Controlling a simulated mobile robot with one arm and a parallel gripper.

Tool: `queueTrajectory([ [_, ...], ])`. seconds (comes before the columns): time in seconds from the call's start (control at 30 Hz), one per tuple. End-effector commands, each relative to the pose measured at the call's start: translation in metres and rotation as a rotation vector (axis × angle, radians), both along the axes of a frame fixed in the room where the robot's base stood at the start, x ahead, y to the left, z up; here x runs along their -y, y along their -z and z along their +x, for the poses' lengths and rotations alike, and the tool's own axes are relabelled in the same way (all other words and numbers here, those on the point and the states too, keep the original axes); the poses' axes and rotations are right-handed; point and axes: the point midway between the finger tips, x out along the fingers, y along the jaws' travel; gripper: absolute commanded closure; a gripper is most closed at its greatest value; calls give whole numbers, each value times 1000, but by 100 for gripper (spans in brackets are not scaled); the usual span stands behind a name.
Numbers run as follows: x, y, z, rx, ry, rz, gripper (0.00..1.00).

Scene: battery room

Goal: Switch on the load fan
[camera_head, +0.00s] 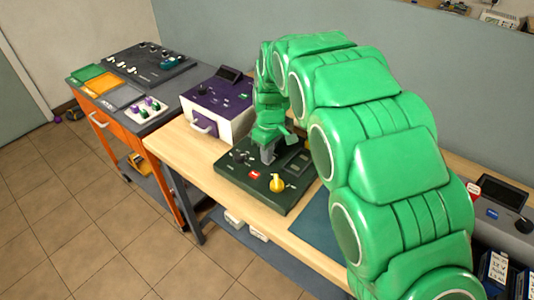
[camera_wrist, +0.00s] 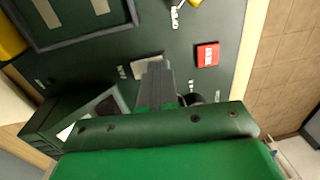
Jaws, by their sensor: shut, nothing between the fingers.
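A dark green control panel (camera_head: 232,176) lies on the wooden bench, and it fills much of the wrist view (camera_wrist: 228,25). It carries a red button (camera_head: 254,174), also in the wrist view (camera_wrist: 207,55), a yellow knob (camera_head: 277,184) and a black knob (camera_head: 239,156). My gripper (camera_head: 268,157) is over the panel, pointing down, its fingers shut and empty. In the wrist view its tips (camera_wrist: 156,68) are at a small light grey plate (camera_wrist: 146,62), partly hidden by them. I cannot tell whether they touch.
A purple-topped white unit (camera_head: 216,100) stands left of the panel. Farther left, an orange cart (camera_head: 107,128) carries trays and a dark device. A grey device (camera_head: 505,218) stands at the right. A blue mat (camera_head: 318,226) lies right of the panel. The tiled floor in front is clear.

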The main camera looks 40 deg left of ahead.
Motion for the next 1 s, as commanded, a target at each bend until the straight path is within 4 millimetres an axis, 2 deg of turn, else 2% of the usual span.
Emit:
queueTrajectory([
  [0.3, 0, 1, 0, 7, 0, -2, 100],
  [0.73, 0, -2, 13, 7, 1, -2, 100],
  [1.0, 0, -3, 14, 7, 0, -2, 100],
])
